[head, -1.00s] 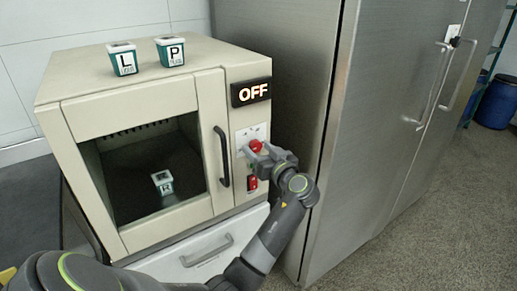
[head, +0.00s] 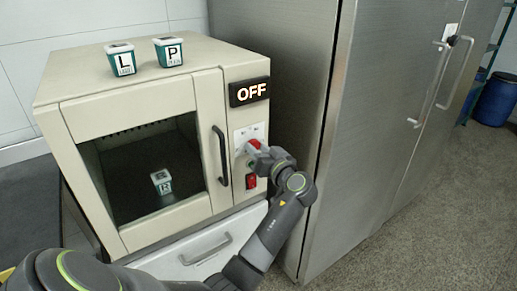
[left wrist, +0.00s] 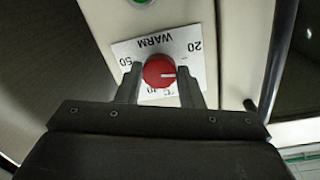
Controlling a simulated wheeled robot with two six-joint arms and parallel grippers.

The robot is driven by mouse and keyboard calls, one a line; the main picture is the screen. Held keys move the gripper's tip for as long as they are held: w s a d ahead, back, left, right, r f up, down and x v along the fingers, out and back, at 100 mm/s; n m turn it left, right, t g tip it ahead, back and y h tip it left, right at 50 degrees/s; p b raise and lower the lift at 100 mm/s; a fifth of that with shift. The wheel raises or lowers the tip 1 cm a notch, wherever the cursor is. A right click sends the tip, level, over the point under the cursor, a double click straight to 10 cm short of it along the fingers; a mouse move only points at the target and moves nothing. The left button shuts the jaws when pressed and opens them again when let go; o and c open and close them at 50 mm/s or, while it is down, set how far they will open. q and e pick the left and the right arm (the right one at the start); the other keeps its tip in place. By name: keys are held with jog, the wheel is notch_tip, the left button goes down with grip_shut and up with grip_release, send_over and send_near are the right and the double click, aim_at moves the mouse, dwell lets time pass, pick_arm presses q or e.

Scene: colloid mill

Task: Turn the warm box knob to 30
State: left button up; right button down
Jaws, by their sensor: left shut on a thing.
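The warm box (head: 150,95) is a cream cabinet with a dark window. Its red knob (head: 255,144) sits on a white dial plate (head: 242,134), below a display (head: 249,92) that reads OFF. My left gripper (head: 257,149) is shut on the knob, with one finger on each side. In the left wrist view the red knob (left wrist: 159,71) lies between the two fingers of my gripper (left wrist: 160,82). The plate (left wrist: 150,47) shows WARM, 20 and 50; other marks are partly hidden. My right gripper is not in view.
A red switch (head: 251,182) sits below the knob, and a black door handle (head: 221,156) to its left. Cups marked L (head: 121,60) and P (head: 169,51) stand on top. A cup marked R (head: 161,182) is inside. A steel cabinet (head: 290,60) stands close on the right.

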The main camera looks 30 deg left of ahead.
pick_arm(q)
jog(key=m+p, duration=0.1)
jog(key=m, duration=0.1)
jog(key=shift+r+m, duration=0.2)
jog(key=shift+m, duration=0.2)
jog(key=m+p, duration=0.2)
jog(key=shift+m, duration=0.3)
jog(key=m+p, duration=0.2)
jog(key=m, duration=0.1)
jog(key=shift+g, duration=0.3)
jog(key=shift+m, duration=0.5)
jog(key=o, duration=1)
jog(key=shift+f, duration=0.1)
